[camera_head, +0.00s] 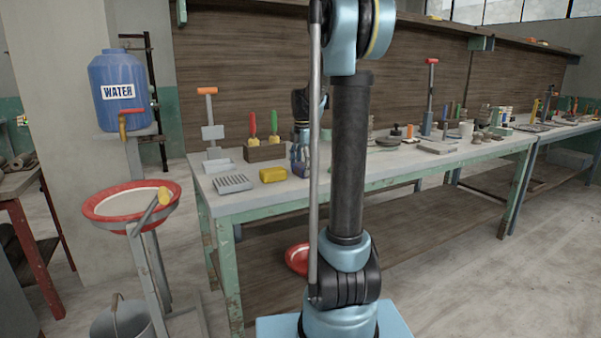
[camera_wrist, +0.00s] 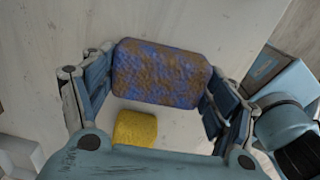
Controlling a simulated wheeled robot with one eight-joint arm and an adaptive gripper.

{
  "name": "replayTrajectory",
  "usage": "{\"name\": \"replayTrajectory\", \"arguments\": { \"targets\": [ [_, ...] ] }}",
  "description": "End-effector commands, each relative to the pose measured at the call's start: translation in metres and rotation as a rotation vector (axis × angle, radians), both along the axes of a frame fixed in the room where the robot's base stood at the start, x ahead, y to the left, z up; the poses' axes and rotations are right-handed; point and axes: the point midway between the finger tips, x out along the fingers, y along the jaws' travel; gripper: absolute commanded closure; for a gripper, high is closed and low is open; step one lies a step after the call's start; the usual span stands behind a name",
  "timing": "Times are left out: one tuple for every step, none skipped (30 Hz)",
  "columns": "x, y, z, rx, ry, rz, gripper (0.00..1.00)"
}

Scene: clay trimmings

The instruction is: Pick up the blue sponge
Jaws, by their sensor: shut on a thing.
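The blue sponge (camera_wrist: 162,74), mottled with brown, fills the space between the two fingers of my gripper (camera_wrist: 160,80) in the wrist view. The fingers are shut on its left and right ends. In the head view my gripper (camera_head: 299,154) points down over the near left part of the workbench, partly behind my own arm. A small part of the blue sponge (camera_head: 299,169) shows under it. I cannot tell whether the sponge touches the bench top or is a little above it.
A yellow sponge (camera_head: 273,175) lies just left of my gripper on the workbench (camera_head: 222,199). A grey ridged block (camera_head: 233,183) and a wooden holder (camera_head: 264,152) with coloured-handled tools stand close by. A red-rimmed basin (camera_head: 95,210) is left of the bench.

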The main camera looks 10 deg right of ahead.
Motion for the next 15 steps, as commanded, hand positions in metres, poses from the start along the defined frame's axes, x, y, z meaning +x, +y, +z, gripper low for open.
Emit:
{"name": "replayTrajectory", "arguments": {
  "targets": [
    [0.0,0.0,0.0,0.0,0.0,0.0,0.38],
    [0.0,0.0,0.001,0.0,0.0,0.0,0.38],
    [0.0,0.0,0.002,0.0,0.0,0.0,0.38],
    [0.0,0.0,0.003,0.0,0.0,0.0,0.38],
    [0.0,0.0,0.005,0.0,0.0,0.0,0.38],
    [0.0,0.0,0.009,0.0,0.0,0.0,0.38],
    [0.0,0.0,0.012,0.0,0.0,0.0,0.38],
    [-0.001,0.0,0.016,0.0,0.0,0.0,0.38],
    [-0.001,0.0,0.022,0.0,0.0,0.0,0.38],
    [-0.001,0.0,0.027,0.0,0.0,0.0,0.38],
    [0.0,0.0,0.032,0.0,0.0,0.0,0.38],
    [0.0,0.0,0.041,0.0,0.0,0.0,0.38],
    [0.0,0.0,0.047,0.0,0.0,0.0,0.38],
    [-0.001,0.0,0.055,0.0,0.0,0.0,0.38],
    [0.0,0.0,0.064,0.0,0.0,0.0,0.38]
  ]
}}
